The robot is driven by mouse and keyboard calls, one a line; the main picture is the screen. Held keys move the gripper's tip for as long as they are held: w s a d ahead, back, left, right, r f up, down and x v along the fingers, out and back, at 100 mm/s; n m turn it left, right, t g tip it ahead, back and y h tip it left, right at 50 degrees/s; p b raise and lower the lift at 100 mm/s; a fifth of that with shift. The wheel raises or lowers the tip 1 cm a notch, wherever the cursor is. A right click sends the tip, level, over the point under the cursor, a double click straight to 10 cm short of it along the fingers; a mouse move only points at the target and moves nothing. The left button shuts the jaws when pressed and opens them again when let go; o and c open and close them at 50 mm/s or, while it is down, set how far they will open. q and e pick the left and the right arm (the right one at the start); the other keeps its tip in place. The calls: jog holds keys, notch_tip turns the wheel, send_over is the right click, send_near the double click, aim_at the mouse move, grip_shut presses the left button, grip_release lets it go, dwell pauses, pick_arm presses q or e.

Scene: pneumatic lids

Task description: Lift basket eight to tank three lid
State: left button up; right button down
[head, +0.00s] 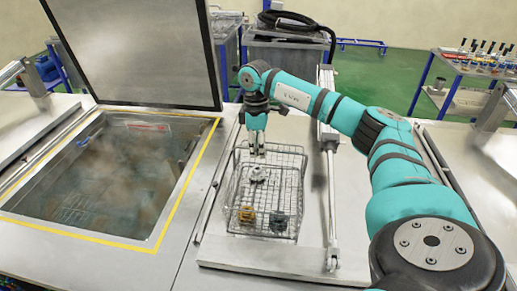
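A wire basket (296,186) stands on a closed metal tank lid (220,250) in the middle of the view. Several small parts lie in it: a white one (257,174), a yellow one (247,215) and a grey one (279,219). My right gripper (257,152) points down at the basket's far left part, above the white part. Its fingers look close together, but whether they are closed on the basket's wire is too small to tell. No number is readable on basket or tanks. My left gripper is not in view.
An open tank (110,175) with murky liquid and a yellow-edged rim lies at left, its lid (140,45) raised behind it. A bar mechanism (327,150) runs along the right of the closed lid. A rack table (475,65) stands at far right.

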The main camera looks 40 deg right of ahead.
jog(key=shift+f+b, duration=0.35)
jog(key=shift+f, duration=0.35)
dwell(0.3)
jog(key=c, duration=2)
grip_release()
jog(key=shift+s, duration=0.1)
jog(key=o, duration=0.4)
jog(key=shift+o, duration=0.2)
notch_tip(320, 180, up, 24)
jog(key=w+p, duration=0.1)
jog(key=p, duration=0.1)
jog(key=shift+w+d, duration=0.15)
jog(key=shift+d, duration=0.05)
